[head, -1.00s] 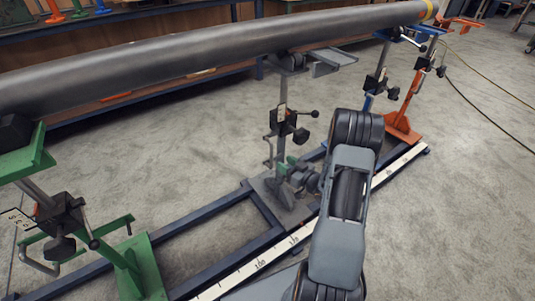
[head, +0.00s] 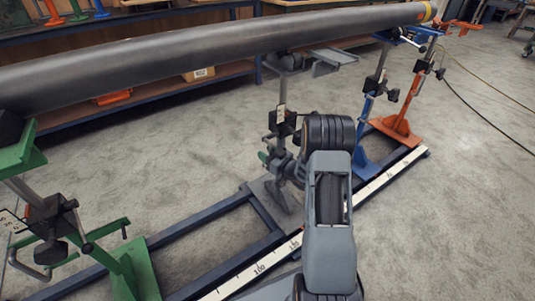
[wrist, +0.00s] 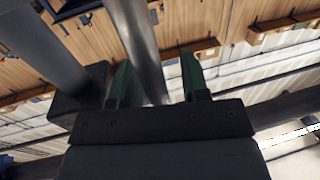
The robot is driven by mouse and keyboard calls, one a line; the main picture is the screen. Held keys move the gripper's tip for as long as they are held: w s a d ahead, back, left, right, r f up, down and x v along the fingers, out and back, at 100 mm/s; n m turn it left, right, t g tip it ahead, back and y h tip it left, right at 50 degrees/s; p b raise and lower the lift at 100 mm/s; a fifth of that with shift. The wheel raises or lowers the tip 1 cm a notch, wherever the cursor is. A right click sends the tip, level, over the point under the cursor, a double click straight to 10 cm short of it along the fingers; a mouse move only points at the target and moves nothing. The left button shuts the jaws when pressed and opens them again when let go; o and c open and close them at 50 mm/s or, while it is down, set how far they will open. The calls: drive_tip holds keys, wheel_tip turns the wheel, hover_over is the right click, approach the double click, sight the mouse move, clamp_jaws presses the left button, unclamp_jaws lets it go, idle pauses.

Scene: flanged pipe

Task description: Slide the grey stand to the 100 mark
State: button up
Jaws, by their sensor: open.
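The grey stand (head: 281,190) stands upright on the dark blue rail frame under the long pipe, with its foot beside the white scale strip (head: 238,283). The small numbers on the strip are hard to read; one near the front left looks like 100 (head: 260,268), left of the stand's foot. My gripper (head: 267,153) is at the stand's post, below its black clamp, partly hidden by my wrist. In the wrist view my open gripper (wrist: 157,82) has its green fingers on either side of a grey post (wrist: 140,45). I cannot tell whether they touch it.
The dark pipe (head: 200,55) runs overhead across the stands. A green stand (head: 138,268) is at the front left; a blue stand (head: 366,155) and an orange stand (head: 402,128) are farther right. A workbench with shelves lies behind. The floor right of the rail is clear.

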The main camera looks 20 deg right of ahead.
drive_tip(key=shift+c, duration=0.4)
clamp_jaws()
